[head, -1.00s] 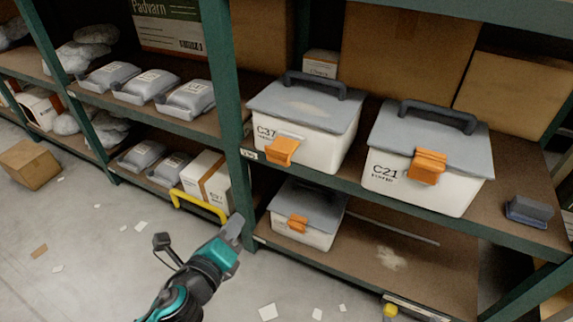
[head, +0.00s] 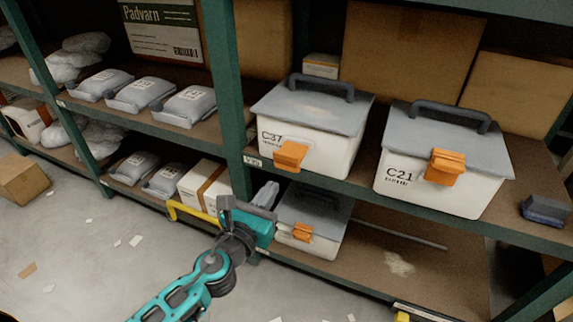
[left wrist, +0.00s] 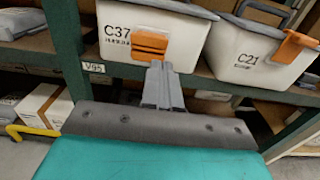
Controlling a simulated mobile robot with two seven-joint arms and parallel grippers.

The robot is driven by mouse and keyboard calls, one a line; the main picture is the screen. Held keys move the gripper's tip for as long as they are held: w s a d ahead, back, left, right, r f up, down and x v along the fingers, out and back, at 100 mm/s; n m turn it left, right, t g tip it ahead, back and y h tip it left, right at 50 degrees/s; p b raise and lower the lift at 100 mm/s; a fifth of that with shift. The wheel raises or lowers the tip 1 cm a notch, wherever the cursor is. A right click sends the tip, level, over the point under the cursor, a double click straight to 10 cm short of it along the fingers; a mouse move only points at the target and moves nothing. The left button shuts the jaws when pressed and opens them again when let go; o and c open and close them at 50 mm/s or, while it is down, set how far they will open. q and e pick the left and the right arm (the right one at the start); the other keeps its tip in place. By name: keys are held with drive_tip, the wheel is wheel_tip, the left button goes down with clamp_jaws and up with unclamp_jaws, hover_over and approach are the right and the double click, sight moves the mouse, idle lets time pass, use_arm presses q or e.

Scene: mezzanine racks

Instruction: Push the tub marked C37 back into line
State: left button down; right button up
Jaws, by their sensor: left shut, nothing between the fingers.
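The tub marked C37 (head: 312,145) is white with a grey lid, a dark handle and an orange latch. It stands on the upper shelf beside the green upright, near the front edge. My left gripper (head: 266,193) is below and in front of that shelf edge, apart from the tub. In the left wrist view its fingers (left wrist: 157,72) are shut and empty, pointing at the tub's front below the latch. My right gripper is not in view.
A similar tub marked C21 (head: 438,170) stands to the right on the same shelf. Another latched tub (head: 308,222) is on the lower shelf. The green upright (head: 228,110) is just left of C37. A yellow bar (head: 190,212) juts out low at the left.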

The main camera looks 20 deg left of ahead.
sight(291, 159)
use_arm(q)
drive_tip(key=w, duration=0.8)
drive_tip(key=shift+w+d, duration=0.1)
drive_tip(key=shift+d, duration=0.05)
drive_tip(key=shift+w, duration=0.4)
drive_tip(key=w+b, duration=0.1)
drive_tip(key=w, duration=0.5)
drive_tip(key=shift+d, duration=0.1)
drive_tip(key=shift+s, duration=0.2)
